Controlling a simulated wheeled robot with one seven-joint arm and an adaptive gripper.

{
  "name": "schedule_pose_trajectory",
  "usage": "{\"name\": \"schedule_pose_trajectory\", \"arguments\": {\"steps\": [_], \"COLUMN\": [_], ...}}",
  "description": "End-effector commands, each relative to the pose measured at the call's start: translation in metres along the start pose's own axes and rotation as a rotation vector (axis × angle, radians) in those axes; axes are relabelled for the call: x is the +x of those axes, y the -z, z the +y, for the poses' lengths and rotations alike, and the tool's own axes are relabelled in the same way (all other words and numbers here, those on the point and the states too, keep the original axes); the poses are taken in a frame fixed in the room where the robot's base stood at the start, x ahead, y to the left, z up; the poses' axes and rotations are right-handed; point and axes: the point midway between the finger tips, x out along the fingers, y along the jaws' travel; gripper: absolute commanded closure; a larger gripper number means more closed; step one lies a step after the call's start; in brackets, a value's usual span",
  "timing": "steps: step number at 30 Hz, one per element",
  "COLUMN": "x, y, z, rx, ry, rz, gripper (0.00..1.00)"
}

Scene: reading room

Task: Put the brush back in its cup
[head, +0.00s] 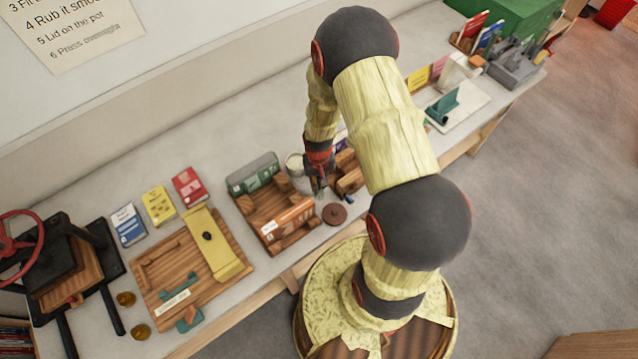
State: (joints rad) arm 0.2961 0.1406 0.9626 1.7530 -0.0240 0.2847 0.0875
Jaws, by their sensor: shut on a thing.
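My gripper (318,182) is low over the work table, pointing down. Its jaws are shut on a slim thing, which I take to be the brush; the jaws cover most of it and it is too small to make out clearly. A pale round cup (293,161) stands on the table just left of my gripper and slightly farther back. My gripper is beside the cup, not over it. What is inside the cup is too small to tell.
A wooden cradle with books (271,208) is close on the left. A brown round lid (334,214) lies in front, with a wooden block (349,181) to the right. A wooden board (160,270) and a press (65,265) stand farther left. The back strip of table is clear.

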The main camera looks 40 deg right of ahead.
Motion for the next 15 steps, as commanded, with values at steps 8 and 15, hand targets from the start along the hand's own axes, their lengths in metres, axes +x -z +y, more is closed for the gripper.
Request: {"name": "schedule_pose_trajectory", "arguments": {"steps": [8,15], "x": [0.0016,0.0015], "y": [0.0,0.0], "z": [0.0,0.0], "rx": [0.0,0.0], "ry": [0.0,0.0], "rz": [0.0,0.0], "gripper": [0.85,0.71]}}
